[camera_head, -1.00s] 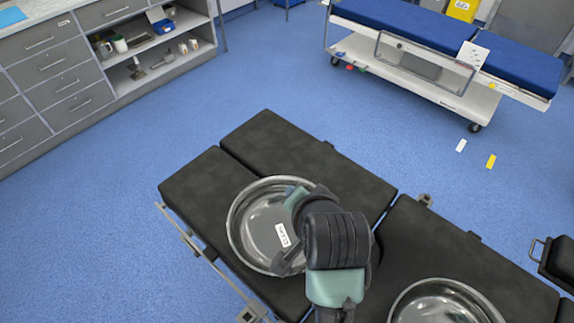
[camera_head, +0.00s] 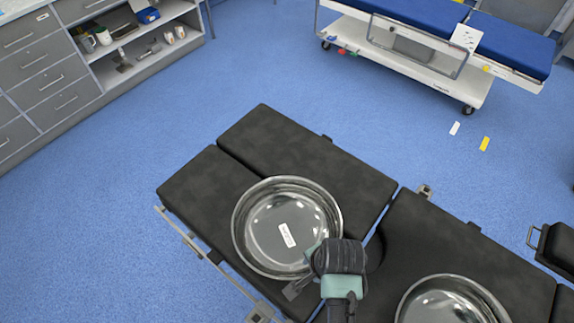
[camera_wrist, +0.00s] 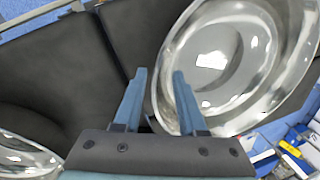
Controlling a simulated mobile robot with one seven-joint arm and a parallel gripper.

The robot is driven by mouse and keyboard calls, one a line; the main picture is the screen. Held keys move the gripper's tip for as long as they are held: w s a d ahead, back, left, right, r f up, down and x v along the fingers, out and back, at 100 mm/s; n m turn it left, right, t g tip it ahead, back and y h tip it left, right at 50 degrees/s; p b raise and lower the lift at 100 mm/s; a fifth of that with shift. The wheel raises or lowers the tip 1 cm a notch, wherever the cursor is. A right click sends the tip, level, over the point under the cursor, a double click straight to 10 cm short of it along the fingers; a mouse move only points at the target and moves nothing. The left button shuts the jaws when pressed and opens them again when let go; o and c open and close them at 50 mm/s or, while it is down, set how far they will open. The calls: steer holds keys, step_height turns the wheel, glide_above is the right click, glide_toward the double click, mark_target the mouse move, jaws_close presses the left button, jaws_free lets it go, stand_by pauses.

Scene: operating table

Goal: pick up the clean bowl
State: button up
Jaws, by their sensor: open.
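A second steel bowl (camera_head: 452,300) is at the lower right, cut off by the frame edge. My gripper (camera_head: 302,268) is open at the lower right rim of the labelled bowl. In the wrist view, my fingers (camera_wrist: 159,76) point at the labelled bowl (camera_wrist: 262,60). Its near rim appears between them, the right finger overlapping the bowl. I cannot tell whether they touch it. The second bowl (camera_wrist: 25,155) shows at the lower left.
The black operating table (camera_head: 275,135) has bare pad behind the labelled bowl and a metal side rail (camera_head: 205,262). A shelf unit with drawers (camera_head: 60,85) stands at the upper left, a blue-topped trolley (camera_head: 420,40) at the upper right. Blue floor lies between.

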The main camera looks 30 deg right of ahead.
steer(key=shift+x, duration=2.35)
jaws_close()
